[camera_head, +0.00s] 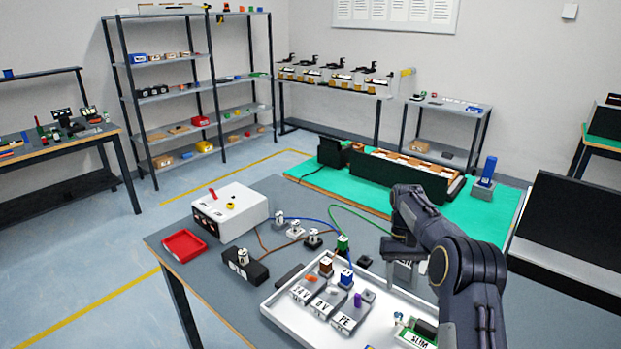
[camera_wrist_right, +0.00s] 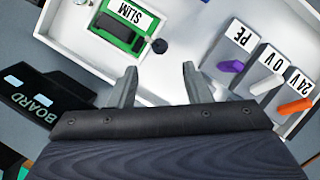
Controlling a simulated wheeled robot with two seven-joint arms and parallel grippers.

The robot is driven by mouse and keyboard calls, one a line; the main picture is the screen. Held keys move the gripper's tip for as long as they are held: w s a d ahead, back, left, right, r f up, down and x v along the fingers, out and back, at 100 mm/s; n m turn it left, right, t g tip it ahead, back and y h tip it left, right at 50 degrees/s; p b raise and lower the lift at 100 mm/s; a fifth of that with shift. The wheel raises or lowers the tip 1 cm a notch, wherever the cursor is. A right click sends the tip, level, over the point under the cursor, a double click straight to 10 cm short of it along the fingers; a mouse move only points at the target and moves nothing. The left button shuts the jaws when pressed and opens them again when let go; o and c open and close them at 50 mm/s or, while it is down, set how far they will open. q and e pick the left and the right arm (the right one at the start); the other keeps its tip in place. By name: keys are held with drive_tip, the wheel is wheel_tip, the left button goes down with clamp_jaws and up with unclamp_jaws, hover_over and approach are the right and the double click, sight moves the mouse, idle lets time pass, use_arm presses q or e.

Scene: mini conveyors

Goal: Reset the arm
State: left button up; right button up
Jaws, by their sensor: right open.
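My right arm comes in from the right in the head view. Its gripper (camera_head: 404,272) hangs over the right rim of the white tray, partly hidden by the arm. In the right wrist view the right gripper (camera_wrist_right: 157,85) is open, with nothing between its fingers. Below and beyond the fingers is the white tray (camera_wrist_right: 197,30). It holds a green SLIM module (camera_wrist_right: 128,27) and blocks labelled PE (camera_wrist_right: 235,47), 0 V (camera_wrist_right: 263,72) and 24 V (camera_wrist_right: 295,92). My left gripper is not in view.
A dark BOARD block (camera_wrist_right: 40,105) lies beside the tray. On the table stand a white box (camera_head: 230,208), a red bin (camera_head: 184,245) and a black terminal block (camera_head: 245,267) with wires. A dark conveyor (camera_head: 405,172) is on the green mat behind.

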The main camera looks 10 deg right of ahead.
drive_tip(key=s+a+r+t+y, duration=0.1)
drive_tip(key=s+a+r+t, duration=0.15)
drive_tip(key=s+r, duration=0.5)
drive_tip(key=s+a+r+t+y, duration=0.1)
drive_tip(key=s+r+t, duration=0.2)
drive_tip(key=s+r, duration=0.5)
drive_tip(key=s+a+f+t, duration=0.2)
drive_tip(key=s+a, duration=0.2)
drive_tip(key=s, duration=0.5)
drive_tip(key=s+a+f+n+t, duration=0.1)
drive_tip(key=s+a+f+t, duration=0.1)
drive_tip(key=s+a, duration=0.3)
drive_tip(key=s+f, duration=0.1)
drive_tip(key=s, duration=0.2)
drive_tip(key=shift+s+a+f+y, duration=0.15)
drive_tip(key=shift+s+f+y, duration=0.15)
drive_tip(key=shift+s+y, duration=0.1)
